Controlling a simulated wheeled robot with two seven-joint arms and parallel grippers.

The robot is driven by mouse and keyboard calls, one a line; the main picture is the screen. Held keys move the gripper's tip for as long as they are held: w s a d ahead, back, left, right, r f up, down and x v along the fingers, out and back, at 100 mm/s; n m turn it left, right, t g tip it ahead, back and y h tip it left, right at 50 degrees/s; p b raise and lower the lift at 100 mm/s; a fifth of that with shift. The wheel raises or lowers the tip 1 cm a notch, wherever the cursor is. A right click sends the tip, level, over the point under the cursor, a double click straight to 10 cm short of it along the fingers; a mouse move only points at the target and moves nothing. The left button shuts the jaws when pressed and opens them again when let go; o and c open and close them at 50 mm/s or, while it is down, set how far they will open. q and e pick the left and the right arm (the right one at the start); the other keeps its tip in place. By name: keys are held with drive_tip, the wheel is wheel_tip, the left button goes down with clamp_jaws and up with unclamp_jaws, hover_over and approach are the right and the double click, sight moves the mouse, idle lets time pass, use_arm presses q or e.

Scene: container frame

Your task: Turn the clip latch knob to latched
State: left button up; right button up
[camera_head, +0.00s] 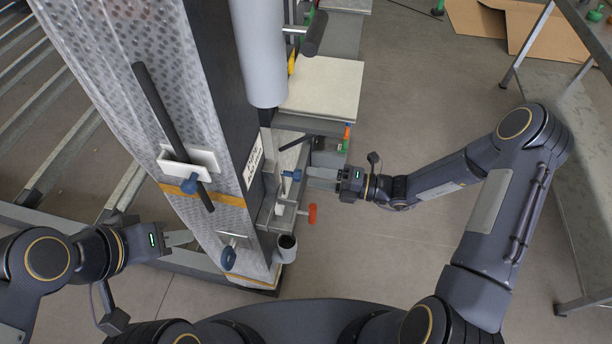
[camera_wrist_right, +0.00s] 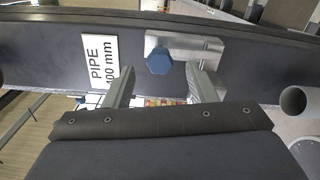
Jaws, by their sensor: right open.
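A blue knob (camera_head: 297,174) sits on a small metal bracket on the right side of the tall container frame (camera_head: 120,90). In the right wrist view the blue hexagonal knob (camera_wrist_right: 158,60) is on a shiny metal plate (camera_wrist_right: 200,48), right of a PIPE sign (camera_wrist_right: 100,62). My right gripper (camera_head: 310,178) is open beside this knob; its fingers (camera_wrist_right: 162,84) are either side of the knob's line, with the knob just beyond the tips. I cannot tell whether they touch it. My left gripper (camera_head: 192,238) is near the frame's lower left; its jaws are unclear.
Another blue knob (camera_head: 189,186) is on a white clip holding a black bar (camera_head: 160,110). A blue oval handle (camera_head: 228,258), a red knob (camera_head: 312,213) and a grey pipe end (camera_head: 286,246) are lower down. A metal table (camera_head: 590,190) stands at the right. Open floor lies between.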

drive_tip(key=v, duration=0.4)
idle(0.4)
drive_tip(key=s+d+r+n+g+h, duration=0.35)
drive_tip(key=s+r+n+h, duration=0.25)
drive_tip(key=s+r+n, duration=0.95)
drive_tip(key=s+d+n+t+h, duration=0.4)
drive_tip(key=d+n+h, duration=0.3)
drive_tip(key=n, duration=1.2)
drive_tip(key=shift+s+d+r+n+h, duration=0.15)
drive_tip(key=shift+s+r+n+h, duration=0.2)
drive_tip(key=shift+s, duration=0.4)
drive_tip(key=shift+t, duration=0.25)
